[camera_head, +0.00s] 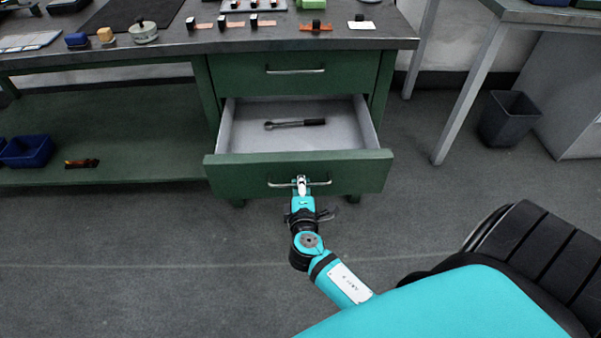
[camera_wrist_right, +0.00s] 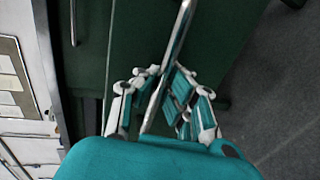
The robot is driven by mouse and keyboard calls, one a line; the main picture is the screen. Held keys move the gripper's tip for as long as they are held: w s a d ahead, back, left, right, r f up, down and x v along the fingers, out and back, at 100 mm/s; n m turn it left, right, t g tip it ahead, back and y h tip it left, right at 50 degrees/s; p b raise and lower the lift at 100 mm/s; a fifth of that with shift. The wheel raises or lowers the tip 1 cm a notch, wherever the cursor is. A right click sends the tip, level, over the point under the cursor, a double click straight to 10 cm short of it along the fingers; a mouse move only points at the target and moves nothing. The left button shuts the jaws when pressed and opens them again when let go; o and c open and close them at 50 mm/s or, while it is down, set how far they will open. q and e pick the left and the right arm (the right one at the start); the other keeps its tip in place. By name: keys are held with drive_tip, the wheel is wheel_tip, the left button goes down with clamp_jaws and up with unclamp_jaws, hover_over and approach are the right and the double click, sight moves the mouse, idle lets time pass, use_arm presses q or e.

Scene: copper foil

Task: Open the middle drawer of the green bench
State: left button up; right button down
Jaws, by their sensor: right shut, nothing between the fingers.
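The green bench (camera_head: 199,95) stands ahead in the head view. Its middle drawer (camera_head: 235,178) is pulled well out, its light grey inside in plain view with a dark ratchet wrench (camera_head: 295,124) lying in it. A silver bar handle (camera_head: 321,183) runs across the drawer front. My right gripper (camera_head: 301,184) is at the middle of this handle and is shut with nothing held. In the right wrist view the fingers (camera_wrist_right: 165,78) are beside the handle bar (camera_wrist_right: 170,65); whether they touch it is unclear. My left gripper is not in view.
A closed top drawer (camera_head: 240,76) sits above the open one. The bench top (camera_head: 330,43) carries several small items. A dark waste bin (camera_head: 508,120) stands at right. The floor before the bench is free.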

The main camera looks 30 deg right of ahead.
drive_tip(key=shift+s+a, duration=0.3)
drive_tip(key=shift+s, duration=0.2)
drive_tip(key=c, duration=2)
unclamp_jaws()
drive_tip(key=shift+c, duration=0.2)
drive_tip(key=o, duration=0.7)
drive_tip(key=shift+c, duration=0.2)
drive_tip(key=v, duration=1.2)
drive_tip(key=shift+f, duration=0.2)
